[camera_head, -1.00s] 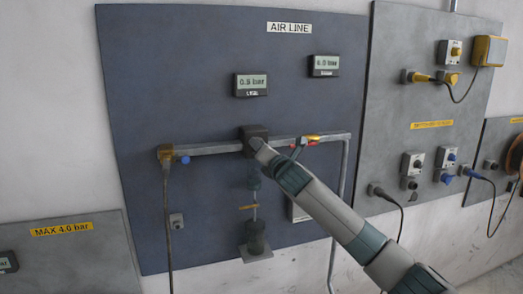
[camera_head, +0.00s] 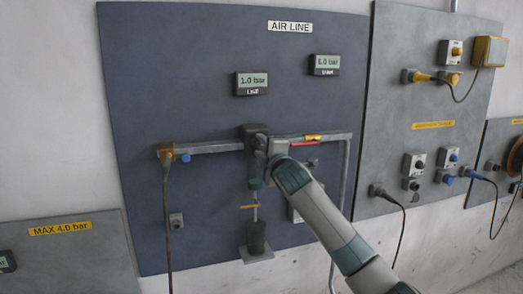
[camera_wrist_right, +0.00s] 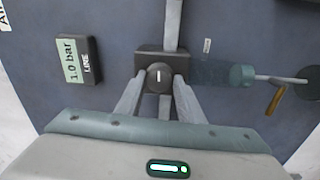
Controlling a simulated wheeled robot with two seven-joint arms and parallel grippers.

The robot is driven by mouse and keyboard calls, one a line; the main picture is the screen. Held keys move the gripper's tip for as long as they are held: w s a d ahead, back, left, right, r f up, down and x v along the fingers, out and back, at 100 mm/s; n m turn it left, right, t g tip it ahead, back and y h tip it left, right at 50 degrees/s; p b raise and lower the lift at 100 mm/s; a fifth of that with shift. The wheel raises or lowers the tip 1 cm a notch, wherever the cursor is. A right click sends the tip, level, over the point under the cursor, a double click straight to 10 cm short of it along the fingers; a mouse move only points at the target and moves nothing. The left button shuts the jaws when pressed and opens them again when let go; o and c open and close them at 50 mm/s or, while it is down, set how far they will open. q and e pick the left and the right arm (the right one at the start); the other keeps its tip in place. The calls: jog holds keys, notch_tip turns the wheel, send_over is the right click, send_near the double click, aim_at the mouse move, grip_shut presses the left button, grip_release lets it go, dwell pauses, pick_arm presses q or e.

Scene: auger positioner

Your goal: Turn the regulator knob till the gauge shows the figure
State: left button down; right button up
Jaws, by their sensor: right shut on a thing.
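The regulator (camera_head: 251,133) is a dark block on the grey pipe of the blue AIR LINE panel. Its round dark knob (camera_wrist_right: 159,76) with a white mark shows in the right wrist view. My right gripper (camera_wrist_right: 159,88) has its fingers on both sides of the knob and is shut on it; the arm hides part of the regulator in the head view. The LINE gauge (camera_head: 251,84) reads 1.0 bar, and it also shows in the right wrist view (camera_wrist_right: 75,60). A second gauge (camera_head: 325,65) to its right reads what looks like 6.0 bar. My left gripper is not in view.
A yellow MAX 4.0 bar label (camera_head: 61,229) is on the lower left panel. A red-handled valve (camera_head: 305,143) sits on the pipe right of the regulator. A clear bowl with a drain hangs below it. The right panel (camera_head: 432,100) carries switches, plugs and cables.

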jog(key=shift+r+m, duration=0.35)
jog(key=shift+m, duration=0.95)
jog(key=shift+d, duration=0.1)
jog(key=o, duration=0.9)
jog(key=shift+f, duration=0.15)
jog(key=shift+f+b, duration=0.15)
jog(key=shift+b, duration=0.15)
